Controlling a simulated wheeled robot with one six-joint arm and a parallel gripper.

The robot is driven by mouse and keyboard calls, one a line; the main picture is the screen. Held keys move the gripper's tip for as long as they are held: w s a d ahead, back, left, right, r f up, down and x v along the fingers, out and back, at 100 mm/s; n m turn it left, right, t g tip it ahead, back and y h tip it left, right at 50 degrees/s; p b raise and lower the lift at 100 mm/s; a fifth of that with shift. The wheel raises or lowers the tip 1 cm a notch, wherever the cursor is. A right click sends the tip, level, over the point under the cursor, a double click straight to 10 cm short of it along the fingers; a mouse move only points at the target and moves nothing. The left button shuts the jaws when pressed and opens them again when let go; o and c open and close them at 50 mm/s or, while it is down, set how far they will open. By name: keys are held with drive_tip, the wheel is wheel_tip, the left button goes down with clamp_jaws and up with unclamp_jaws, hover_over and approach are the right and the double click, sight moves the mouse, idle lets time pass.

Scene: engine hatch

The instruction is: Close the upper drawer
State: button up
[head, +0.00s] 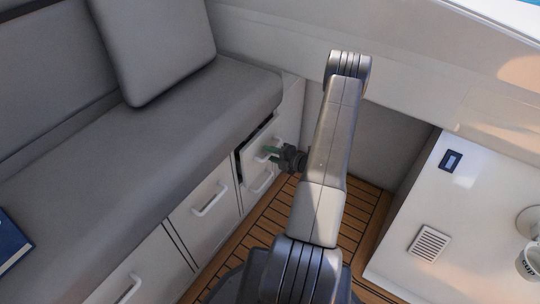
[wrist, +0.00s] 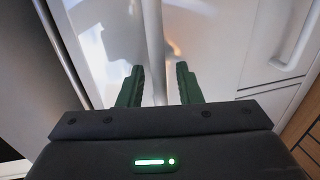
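The upper drawer (head: 258,143) is under the seat's far end in the head view. It stands partly out, with a dark gap along its left side. Its white handle (head: 277,143) is partly hidden by my gripper (head: 272,154). In the wrist view the green fingers of my gripper (wrist: 159,84) are apart, close to a white front (wrist: 95,45). A pale vertical bar (wrist: 153,40), seemingly the handle, runs down between the fingers. I cannot tell whether the fingers touch it.
A lower drawer handle (head: 262,183) shows below. Closed fronts with white handles (head: 210,200) continue to the left under the grey seat (head: 130,150). A white counter (head: 400,255) with a mug (head: 527,262) stands at right.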

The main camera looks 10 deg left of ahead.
sight(260, 149)
drive_tip(key=shift+a, duration=0.15)
clamp_jaws()
drive_tip(key=shift+w+a, duration=0.1)
drive_tip(key=shift+a, duration=0.05)
drive_tip(key=x, duration=0.3)
drive_tip(key=shift+w+a+r, duration=0.2)
drive_tip(key=shift+a+r, duration=0.1)
drive_tip(key=shift+a, duration=0.1)
unclamp_jaws()
drive_tip(key=shift+a, duration=0.1)
